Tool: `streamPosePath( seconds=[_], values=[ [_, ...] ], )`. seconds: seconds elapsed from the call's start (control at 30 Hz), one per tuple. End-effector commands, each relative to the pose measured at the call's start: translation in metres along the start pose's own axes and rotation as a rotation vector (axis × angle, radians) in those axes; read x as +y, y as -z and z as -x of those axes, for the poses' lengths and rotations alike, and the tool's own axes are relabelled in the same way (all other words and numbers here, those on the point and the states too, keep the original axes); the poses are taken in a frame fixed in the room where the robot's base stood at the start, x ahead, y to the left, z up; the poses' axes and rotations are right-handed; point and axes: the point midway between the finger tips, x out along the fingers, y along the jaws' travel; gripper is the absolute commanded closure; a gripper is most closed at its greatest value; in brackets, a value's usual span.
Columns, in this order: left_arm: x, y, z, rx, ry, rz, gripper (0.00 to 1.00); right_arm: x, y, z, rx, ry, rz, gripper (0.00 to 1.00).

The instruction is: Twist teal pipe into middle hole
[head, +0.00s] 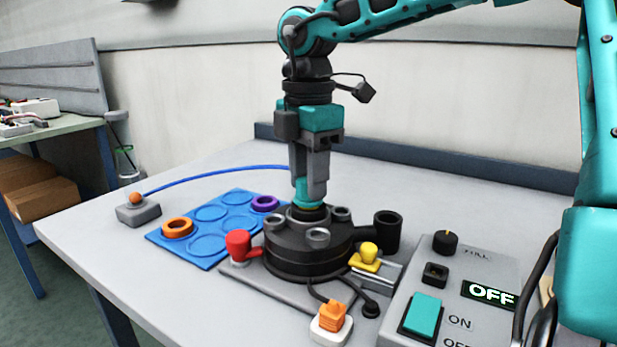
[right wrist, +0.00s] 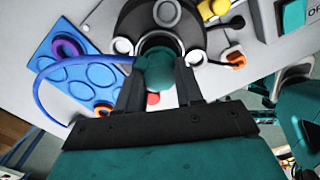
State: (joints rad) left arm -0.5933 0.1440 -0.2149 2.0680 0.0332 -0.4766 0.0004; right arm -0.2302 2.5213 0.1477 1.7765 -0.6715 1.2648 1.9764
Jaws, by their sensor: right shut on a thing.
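The teal pipe (head: 309,190) stands upright at the middle hole of the round black tank (head: 300,258). My right gripper (head: 310,182) comes down from above and is shut on the pipe. In the right wrist view the teal pipe (right wrist: 160,72) shows between the two dark fingers of my right gripper (right wrist: 160,84), with the black tank (right wrist: 130,20) beyond it. The pipe's lower end is at the hole; how deep it sits I cannot tell. The hole itself is mostly hidden by the pipe. My left gripper is not in view.
A blue tray (head: 215,226) with an orange ring (head: 177,228) and a purple ring (head: 265,203) lies left of the tank. A red knob (head: 238,243) and yellow knob (head: 368,254) flank the tank. A control box (head: 450,290) reading OFF stands front right. The table behind is clear.

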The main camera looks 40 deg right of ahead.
Motion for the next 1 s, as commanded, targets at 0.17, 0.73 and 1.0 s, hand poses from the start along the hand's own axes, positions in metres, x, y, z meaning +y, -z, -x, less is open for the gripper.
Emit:
streamPosePath(
  seconds=[0.17,0.73,1.0],
  values=[
    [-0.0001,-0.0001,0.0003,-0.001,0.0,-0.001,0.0,0.0,-0.0001,0.0001,0.0,0.0,0.0,1.0],
    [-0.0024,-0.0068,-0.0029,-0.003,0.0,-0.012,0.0,0.0002,-0.0002,0.0005,0.0,-0.001,-0.141,1.0],
    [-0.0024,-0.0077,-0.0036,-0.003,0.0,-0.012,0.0,0.0001,-0.0001,-0.0011,0.0,-0.001,-0.139,1.0]
  ],
)
